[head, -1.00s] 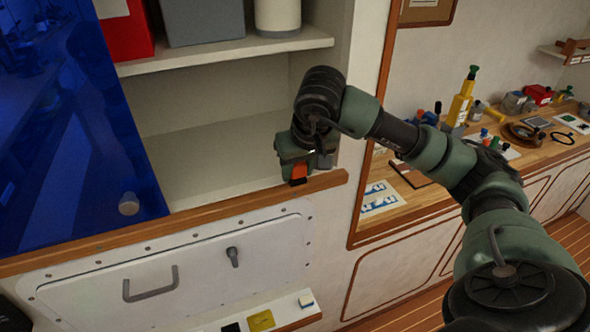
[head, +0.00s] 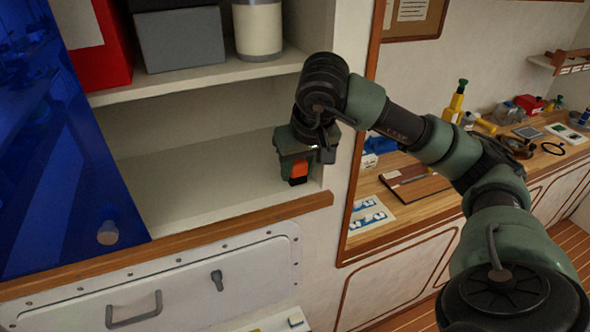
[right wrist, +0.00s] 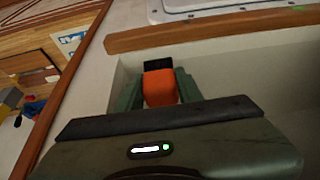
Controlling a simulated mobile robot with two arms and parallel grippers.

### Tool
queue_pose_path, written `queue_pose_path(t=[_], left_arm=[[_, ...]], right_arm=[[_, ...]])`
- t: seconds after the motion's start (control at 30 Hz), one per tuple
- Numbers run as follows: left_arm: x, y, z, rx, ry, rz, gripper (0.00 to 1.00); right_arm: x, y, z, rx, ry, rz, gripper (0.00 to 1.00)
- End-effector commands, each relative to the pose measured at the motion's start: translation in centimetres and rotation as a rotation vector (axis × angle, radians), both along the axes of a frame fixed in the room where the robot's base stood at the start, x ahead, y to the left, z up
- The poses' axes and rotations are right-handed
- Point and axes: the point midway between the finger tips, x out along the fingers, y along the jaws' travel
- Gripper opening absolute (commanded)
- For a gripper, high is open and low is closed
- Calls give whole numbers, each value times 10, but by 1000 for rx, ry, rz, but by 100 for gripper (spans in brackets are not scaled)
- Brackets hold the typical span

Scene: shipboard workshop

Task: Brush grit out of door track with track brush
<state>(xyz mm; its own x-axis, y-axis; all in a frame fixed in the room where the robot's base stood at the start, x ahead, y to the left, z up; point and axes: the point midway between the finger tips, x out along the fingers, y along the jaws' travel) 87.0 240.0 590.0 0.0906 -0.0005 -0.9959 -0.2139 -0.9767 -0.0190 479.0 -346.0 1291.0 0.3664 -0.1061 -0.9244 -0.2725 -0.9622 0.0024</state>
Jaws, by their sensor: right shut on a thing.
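My right gripper (head: 299,166) is shut on an orange block with a black end, which looks like the track brush (head: 299,171). In the right wrist view the orange brush (right wrist: 160,86) sits between the two green fingers, black end away from the palm. The gripper points down inside the right end of the open lower compartment, behind the wooden front sill (head: 230,222). The brush appears apart from the sill. A blue see-through door (head: 70,150) with a round knob covers the left side. I cannot make out the track groove or any grit. My left gripper is not in view.
A red binder (head: 95,45), a grey box (head: 180,38) and a white canister (head: 258,28) stand on the upper shelf (head: 200,78). The lower compartment is otherwise bare where visible. A cluttered workbench (head: 420,200) lies to the right, beyond the cupboard's side wall.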

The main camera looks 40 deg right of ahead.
Motion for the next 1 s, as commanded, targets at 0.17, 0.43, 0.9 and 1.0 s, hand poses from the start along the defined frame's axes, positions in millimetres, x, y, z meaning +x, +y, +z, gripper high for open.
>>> queue_pose_path(t=[0.17,0.43,0.9,1.0], left_arm=[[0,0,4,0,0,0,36],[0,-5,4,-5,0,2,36],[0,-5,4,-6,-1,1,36],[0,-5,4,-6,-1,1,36]], right_arm=[[-6,-3,17,0,-3,-7,0],[-10,-4,24,0,-1,-9,0],[-9,-4,24,0,-1,-9,0],[-9,-4,24,0,-1,-9,0]])
